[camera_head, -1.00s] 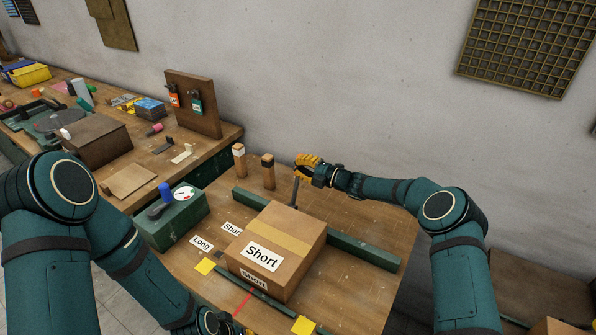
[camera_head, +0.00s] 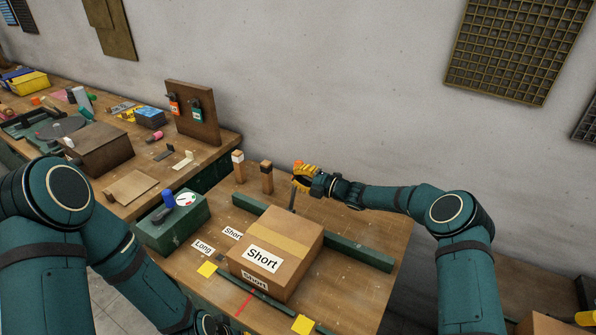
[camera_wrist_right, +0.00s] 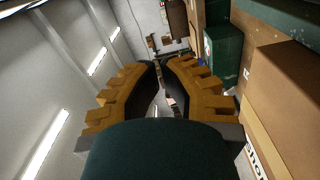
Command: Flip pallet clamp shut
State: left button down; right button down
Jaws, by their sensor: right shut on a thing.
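The clamp's dark lever (camera_head: 292,201) stands nearly upright behind the cardboard box (camera_head: 298,263) labelled "Short". My right gripper (camera_head: 297,184), with yellow fingers, is at the lever's top and shut on it. In the right wrist view the yellow fingers (camera_wrist_right: 163,64) come together at the tips; what is between them is hard to make out. The lever's foot is hidden behind the box. My left arm comes down to the bottom edge, and its gripper is out of view.
A green rail (camera_head: 357,252) runs behind the box. Two wooden posts (camera_head: 266,178) stand left of the right gripper. A green unit (camera_head: 172,222) with a dial and blue knob sits left of the box. The bench's right end is clear.

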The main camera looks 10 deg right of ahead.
jog(key=v, duration=0.8)
jog(key=shift+d+f+p, duration=0.3)
jog(key=shift+d+f, duration=0.05)
jog(key=shift+s, duration=0.1)
